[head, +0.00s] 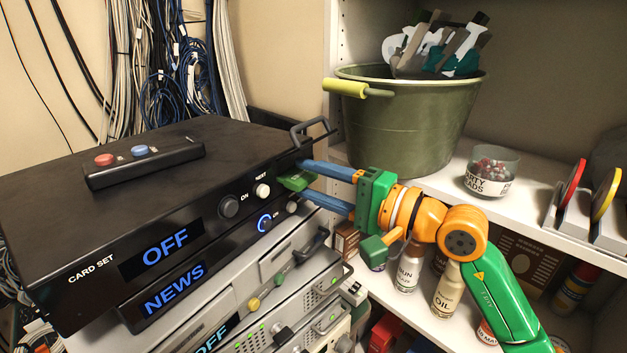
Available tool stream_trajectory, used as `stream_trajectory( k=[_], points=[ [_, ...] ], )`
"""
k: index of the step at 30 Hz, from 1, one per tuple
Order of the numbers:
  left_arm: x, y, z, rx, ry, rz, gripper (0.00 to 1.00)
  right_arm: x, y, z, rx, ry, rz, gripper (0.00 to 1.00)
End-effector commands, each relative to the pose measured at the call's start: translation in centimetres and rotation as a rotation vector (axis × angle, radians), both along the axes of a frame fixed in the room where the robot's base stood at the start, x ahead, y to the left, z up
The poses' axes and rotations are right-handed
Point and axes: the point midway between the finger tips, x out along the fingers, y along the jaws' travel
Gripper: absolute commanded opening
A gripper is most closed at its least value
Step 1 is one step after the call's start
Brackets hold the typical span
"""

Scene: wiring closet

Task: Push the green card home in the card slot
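The green card (293,182) sticks out of the right end of the front of the black card set (97,255), near the knobs. The card slot itself is hidden behind the card and the gripper. My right gripper (305,180) comes in from the right, with its two blue fingers spread apart. Its fingertips are close to the card, one above and one below it in the picture. I cannot tell whether either finger touches the card. The card set's display reads OFF. My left gripper is not in view.
A black remote (144,161) with red and blue buttons lies on the card set. Grey units with handles (310,245) are stacked below. A green bucket (405,130) of tools and a jar of beads (491,172) stand on the white shelf. Bottles (447,290) stand below.

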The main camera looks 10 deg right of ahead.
Motion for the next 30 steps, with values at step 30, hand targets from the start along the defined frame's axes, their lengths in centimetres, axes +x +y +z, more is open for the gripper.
stream_trajectory(
  k=[30],
  points=[
    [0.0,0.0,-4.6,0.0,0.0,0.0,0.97,-4.5,-5.4,0.0,0.0,0.0,0.0,0.49]
  ],
)
